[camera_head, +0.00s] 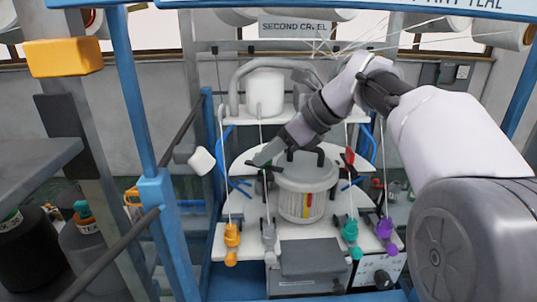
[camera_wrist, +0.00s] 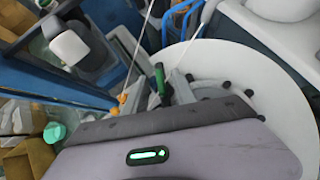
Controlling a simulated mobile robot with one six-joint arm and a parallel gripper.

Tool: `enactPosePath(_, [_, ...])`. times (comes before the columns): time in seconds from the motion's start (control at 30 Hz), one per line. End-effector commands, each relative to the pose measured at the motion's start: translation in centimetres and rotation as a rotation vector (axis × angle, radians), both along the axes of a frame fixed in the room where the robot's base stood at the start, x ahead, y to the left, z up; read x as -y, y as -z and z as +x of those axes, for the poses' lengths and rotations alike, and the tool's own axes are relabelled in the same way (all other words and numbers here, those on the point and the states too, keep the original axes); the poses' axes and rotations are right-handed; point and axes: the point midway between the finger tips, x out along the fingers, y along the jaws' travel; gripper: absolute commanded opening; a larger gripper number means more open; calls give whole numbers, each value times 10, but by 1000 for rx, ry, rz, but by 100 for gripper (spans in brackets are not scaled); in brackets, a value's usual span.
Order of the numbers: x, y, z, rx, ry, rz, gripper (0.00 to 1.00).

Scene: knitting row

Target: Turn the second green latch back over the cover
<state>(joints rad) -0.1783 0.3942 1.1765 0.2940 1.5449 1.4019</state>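The round grey cover (camera_head: 305,174) sits on the ribbed cylinder of the knitting machine, with dark handles on its top. One green latch (camera_head: 266,163) shows at the cover's left side; in the wrist view its green handle (camera_wrist: 160,78) stands up beside my gripper. A second green latch is not clearly visible. A red latch (camera_head: 350,156) stands at the right of the cover. My gripper (camera_head: 268,152) is low at the cover's left edge, close to the green latch; contact is unclear. In the wrist view my wrist body hides most of the fingers (camera_wrist: 178,90).
Orange (camera_head: 232,234), teal (camera_head: 350,231) and purple (camera_head: 384,228) yarn guides stand along the front, with thin yarns rising from them. A white cone (camera_head: 202,161) is at the left. Blue posts (camera_head: 133,90) and a dark rail flank the machine.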

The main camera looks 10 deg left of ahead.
Motion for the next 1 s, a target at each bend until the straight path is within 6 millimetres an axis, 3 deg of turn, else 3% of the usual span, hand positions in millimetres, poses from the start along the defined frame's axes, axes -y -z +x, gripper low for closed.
enactPosePath(0.23, [-1,1,0,1,1,0,32])
enactPosePath(0.4, [0,1,0,0,1,-1,0])
enactPosePath(0.67, [0,-1,1,-2,-11,-1,0])
enactPosePath(1.0, [0,-10,4,-6,-257,-5,0])
